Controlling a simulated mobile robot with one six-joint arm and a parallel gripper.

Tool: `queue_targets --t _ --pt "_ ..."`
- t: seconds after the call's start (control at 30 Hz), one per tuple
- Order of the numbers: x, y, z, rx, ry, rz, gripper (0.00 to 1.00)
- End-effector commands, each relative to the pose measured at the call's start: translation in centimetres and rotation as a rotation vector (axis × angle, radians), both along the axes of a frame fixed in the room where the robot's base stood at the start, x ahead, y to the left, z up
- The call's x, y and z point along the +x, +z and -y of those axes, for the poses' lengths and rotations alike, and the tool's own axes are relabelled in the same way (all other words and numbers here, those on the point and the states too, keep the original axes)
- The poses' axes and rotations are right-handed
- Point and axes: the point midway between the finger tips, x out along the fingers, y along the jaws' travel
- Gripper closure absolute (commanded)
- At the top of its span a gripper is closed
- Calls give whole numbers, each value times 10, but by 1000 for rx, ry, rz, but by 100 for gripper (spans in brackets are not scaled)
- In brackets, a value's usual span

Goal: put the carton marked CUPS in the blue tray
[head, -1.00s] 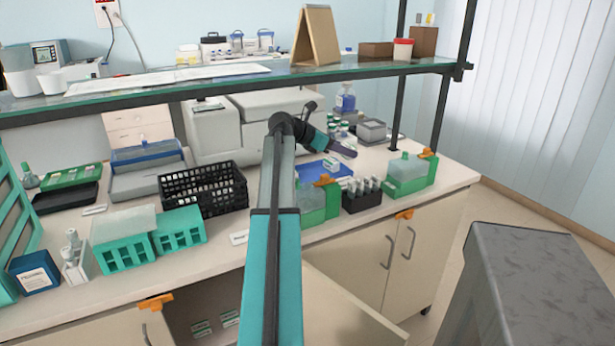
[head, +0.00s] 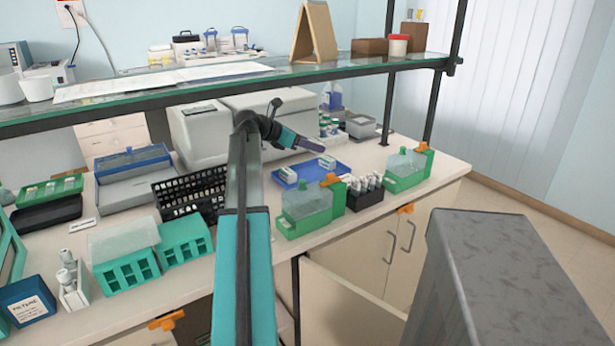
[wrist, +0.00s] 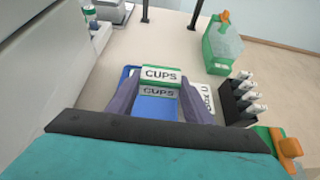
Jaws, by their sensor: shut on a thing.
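In the wrist view my gripper (wrist: 155,98) is shut on a white and green carton marked CUPS (wrist: 160,74). The blue tray (wrist: 155,109) shows below and behind it. In the head view my gripper (head: 318,149) is over the back right of the blue tray (head: 337,172). The CUPS carton (head: 327,161) shows just under the fingertips. I cannot tell whether it touches the tray floor. Another white and green carton (head: 288,175) is at the tray's left side.
A green staining container (head: 308,208) and a dark rack of bottles (head: 366,194) stand in front of the tray. Another green container (head: 405,170) stands to the right. A glass shelf (head: 250,83) crosses above the bench. A black basket (head: 190,192) is at the left.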

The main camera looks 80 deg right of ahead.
Motion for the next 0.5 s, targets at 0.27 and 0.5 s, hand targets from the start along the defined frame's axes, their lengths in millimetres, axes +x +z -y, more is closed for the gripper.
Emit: queue_targets --t 0.27,0.5 --pt "0 -9 -1 1 0 -1 79" --pt "1 -43 -1 1 2 -1 79"
